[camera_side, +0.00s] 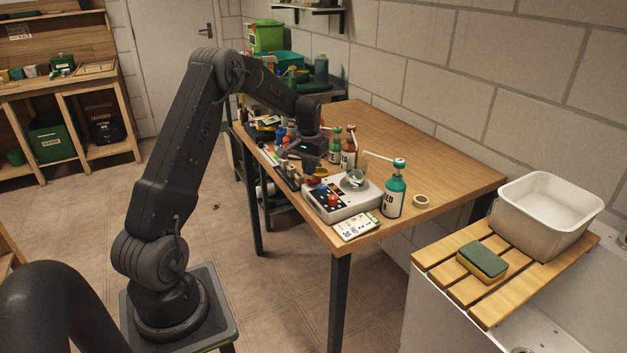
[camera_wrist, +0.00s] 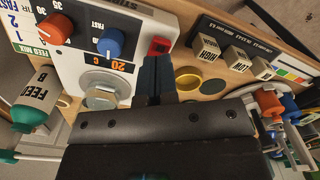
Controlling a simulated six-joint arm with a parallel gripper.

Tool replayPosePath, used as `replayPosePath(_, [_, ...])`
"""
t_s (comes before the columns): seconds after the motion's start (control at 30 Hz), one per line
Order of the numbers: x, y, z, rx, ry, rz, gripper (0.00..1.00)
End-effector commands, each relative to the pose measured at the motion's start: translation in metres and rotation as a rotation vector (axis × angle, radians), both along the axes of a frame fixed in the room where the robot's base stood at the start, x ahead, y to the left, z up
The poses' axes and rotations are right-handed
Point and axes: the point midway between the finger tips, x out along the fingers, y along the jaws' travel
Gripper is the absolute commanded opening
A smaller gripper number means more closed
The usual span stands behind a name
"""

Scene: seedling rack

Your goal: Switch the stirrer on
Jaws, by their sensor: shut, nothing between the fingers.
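I cannot tell which way the switch is set. My gripper (camera_wrist: 155,62) is shut and empty, its fingertips just below the red switch in the picture; contact is unclear. In the side view my gripper (camera_side: 314,165) is above the stirrer's left end.
A green Feed B bottle (camera_side: 394,197) stands right of the stirrer, a card (camera_side: 357,225) in front. A dark box with labelled keys (camera_wrist: 208,52) and a yellow disc (camera_wrist: 187,77) lie beside the stirrer. The table's right is clear.

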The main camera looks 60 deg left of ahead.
Motion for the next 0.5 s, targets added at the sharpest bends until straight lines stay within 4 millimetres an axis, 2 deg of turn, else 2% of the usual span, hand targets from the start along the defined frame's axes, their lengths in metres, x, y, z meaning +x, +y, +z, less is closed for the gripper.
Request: replayPosePath(0.5, [-0.0001, 0.0000, -0.0077, 0.000, 0.001, 0.000, 0.00])
